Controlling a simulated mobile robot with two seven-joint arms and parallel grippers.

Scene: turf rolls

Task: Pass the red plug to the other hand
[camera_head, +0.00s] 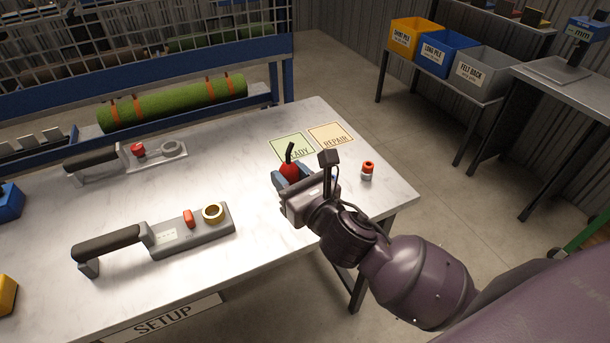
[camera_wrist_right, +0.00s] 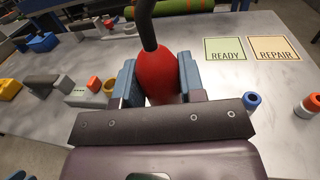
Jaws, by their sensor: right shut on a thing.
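The red plug (camera_head: 290,171) has a rounded red body with a black stem rising from its top. My right gripper (camera_head: 291,178) is shut on it, over the right part of the table. In the right wrist view the red plug (camera_wrist_right: 158,78) sits between the two blue fingers of the right gripper (camera_wrist_right: 160,85), black stem pointing up and away. The plug's lower end is hidden by the gripper.
The white table (camera_head: 250,235) carries two handled grey tools, the nearer (camera_head: 180,236) and the farther (camera_head: 130,157). READY (camera_head: 293,146) and REPAIR (camera_head: 331,135) cards lie behind the gripper. A small red-topped cylinder (camera_head: 367,171) and a blue-topped one (camera_wrist_right: 251,101) stand to the right.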

